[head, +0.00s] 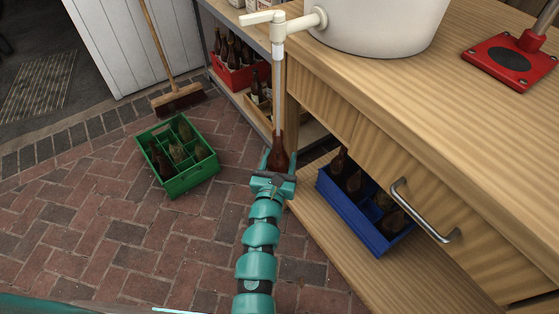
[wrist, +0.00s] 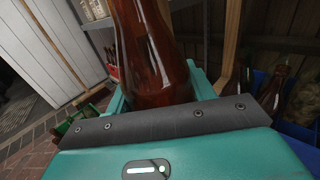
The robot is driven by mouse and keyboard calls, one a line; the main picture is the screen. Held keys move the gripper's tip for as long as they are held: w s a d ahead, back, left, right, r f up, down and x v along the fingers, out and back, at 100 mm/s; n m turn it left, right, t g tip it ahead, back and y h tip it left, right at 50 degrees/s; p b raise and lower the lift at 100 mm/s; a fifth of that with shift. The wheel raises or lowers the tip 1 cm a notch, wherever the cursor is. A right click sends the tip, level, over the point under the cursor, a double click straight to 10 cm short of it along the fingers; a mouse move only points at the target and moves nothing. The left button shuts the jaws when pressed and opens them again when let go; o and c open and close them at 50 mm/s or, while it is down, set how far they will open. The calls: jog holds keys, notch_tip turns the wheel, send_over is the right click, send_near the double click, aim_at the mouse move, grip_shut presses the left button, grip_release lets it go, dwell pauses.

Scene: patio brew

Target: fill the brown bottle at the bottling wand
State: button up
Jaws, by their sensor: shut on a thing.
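The brown bottle (head: 278,152) is upright in my gripper (head: 275,178), which is shut around it. In the wrist view the bottle (wrist: 152,60) rises from between the jaws, its top out of frame. The bottling wand (head: 279,95) is a clear tube hanging straight down from the white tap (head: 279,22). The wand's lower end meets the bottle's neck in the head view and appears to be inside it. I cannot tell how full the bottle is.
The white bucket (head: 378,25) stands on the wooden bench (head: 480,110), beside a red-based tool (head: 510,62). A blue crate (head: 376,240) is on the lower shelf. A green crate (head: 178,190) and a broom (head: 180,98) are on the brick floor. A red crate (head: 238,78) is on shelving behind.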

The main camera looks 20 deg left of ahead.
aim_at(277, 137)
jog(key=shift+r+p, duration=4.55)
jog(key=shift+r, duration=0.95)
jog(key=shift+r+p, duration=0.65)
jog(key=shift+r, duration=0.1)
dwell(1.8)
